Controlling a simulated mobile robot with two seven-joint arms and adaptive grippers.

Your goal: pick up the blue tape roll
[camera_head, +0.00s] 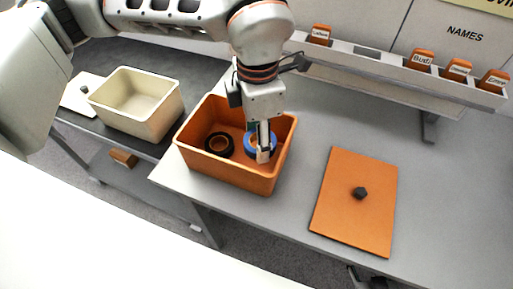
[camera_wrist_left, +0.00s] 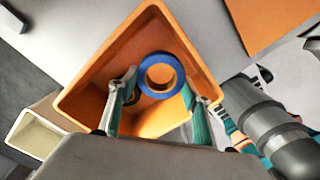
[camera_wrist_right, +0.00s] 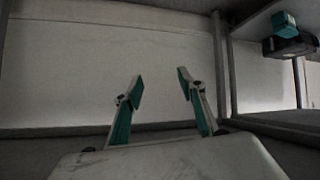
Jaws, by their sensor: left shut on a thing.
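The blue tape roll (camera_head: 248,143) is in the right part of the orange bin on the table. My left gripper (camera_head: 263,155) reaches down into the bin at the roll. In the left wrist view the blue ring (camera_wrist_left: 144,84) sits between the two fingertips (camera_wrist_left: 160,88), and the gripper is shut on it. Whether the roll touches the bin floor is hard to tell. My right gripper (camera_wrist_right: 160,78) shows only in the right wrist view, with its fingers apart and nothing between them.
The orange bin (camera_head: 222,178) also holds a dark roll (camera_head: 210,148) left of the blue one. An orange lid (camera_head: 345,215) with a black knob lies to the right. A cream bin (camera_head: 130,118) stands left. A rack (camera_head: 390,72) with labelled orange blocks runs along the back.

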